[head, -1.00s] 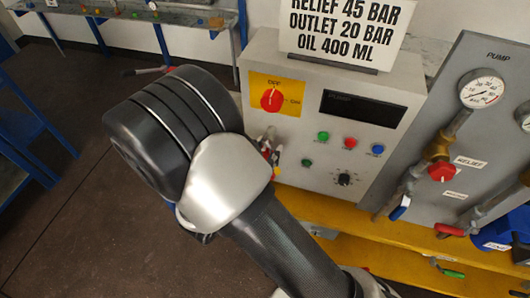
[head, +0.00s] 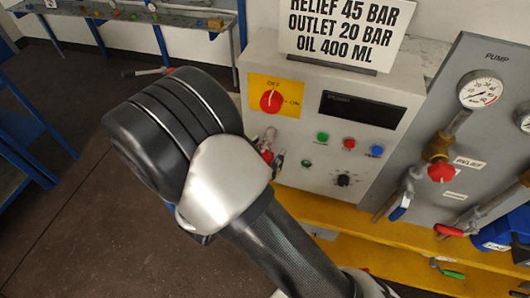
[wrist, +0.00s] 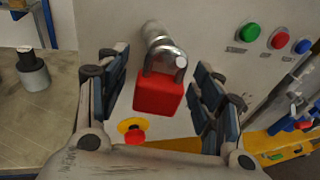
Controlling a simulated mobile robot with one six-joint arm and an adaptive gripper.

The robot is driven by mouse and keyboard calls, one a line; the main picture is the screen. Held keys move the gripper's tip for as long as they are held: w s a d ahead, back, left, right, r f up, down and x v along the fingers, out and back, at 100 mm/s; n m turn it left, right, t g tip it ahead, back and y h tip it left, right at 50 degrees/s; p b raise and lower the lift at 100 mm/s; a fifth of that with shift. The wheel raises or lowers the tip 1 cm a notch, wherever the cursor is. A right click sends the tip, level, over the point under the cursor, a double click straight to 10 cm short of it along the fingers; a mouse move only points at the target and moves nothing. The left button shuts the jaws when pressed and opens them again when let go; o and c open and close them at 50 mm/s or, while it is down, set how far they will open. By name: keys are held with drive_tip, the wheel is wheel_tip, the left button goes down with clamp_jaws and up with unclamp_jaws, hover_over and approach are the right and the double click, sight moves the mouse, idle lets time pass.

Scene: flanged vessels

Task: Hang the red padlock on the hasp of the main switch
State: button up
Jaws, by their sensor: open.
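The red padlock (wrist: 158,96) is between the spread fingers of my gripper (wrist: 160,72) in the wrist view, with gaps showing on both sides. Its metal shackle (wrist: 150,62) is up at the metal hasp (wrist: 152,32) sticking out from the panel. The shackle seems to loop around the hasp's end, though its far side is hidden. In the head view, my gripper (head: 270,148) is partly behind my wrist, with a bit of padlock red (head: 267,157) between the fingers. The main switch (head: 271,101) is a red knob on a yellow plate above.
The grey control box (head: 310,150) carries green, red and blue buttons (wrist: 280,40) right of my gripper. A red button on a yellow disc (wrist: 132,130) is below the padlock. Pump gauge and valves (head: 440,170) are farther right. A dark cylindrical part (wrist: 32,68) stands on a bench at left.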

drive_tip(key=v, duration=1.2)
drive_tip(key=s+d+r+m+g, duration=0.2)
drive_tip(key=d+r+m+g, duration=0.1)
drive_tip(key=d+m+g, duration=0.4)
drive_tip(key=s+d+r+m+g, duration=0.35)
drive_tip(key=d+m, duration=0.35)
drive_tip(key=d, duration=0.3)
drive_tip(key=s+d+r+m+t+y, duration=0.1)
drive_tip(key=s+r+m+y, duration=0.5)
drive_tip(key=m, duration=0.9)
drive_tip(key=r+t+y, duration=0.1)
drive_tip(key=y, duration=0.2)
drive_tip(key=shift+d+r, duration=0.4)
drive_tip(key=shift+s, duration=0.1)
idle(0.4)
